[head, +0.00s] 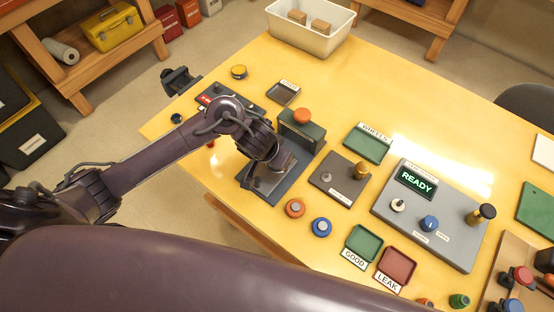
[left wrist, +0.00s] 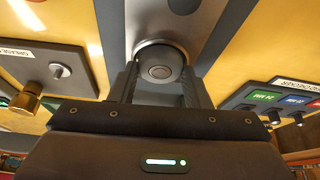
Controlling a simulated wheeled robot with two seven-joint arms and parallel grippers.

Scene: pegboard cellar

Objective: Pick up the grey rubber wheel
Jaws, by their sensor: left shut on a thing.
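The grey rubber wheel (left wrist: 161,66) is a dark grey round piece with a lighter hub, seen close up in the left wrist view. My left gripper (left wrist: 160,82) is shut on it, one finger on each side. Behind the wheel is a grey surface of the station; I cannot tell whether the wheel still touches it. In the head view my left gripper (head: 274,160) is low over the dark station base (head: 252,190), in front of a green block with an orange top (head: 302,117). There the arm hides the wheel. My right gripper is not in view.
An empty green WHEELS tray (head: 367,147), a plate with a brass knob (head: 335,190) and a READY panel (head: 450,227) stand to the right. An orange wheel (head: 294,208) and a blue wheel (head: 321,227) lie near the GOOD tray (head: 351,246) and LEAK tray (head: 397,265).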

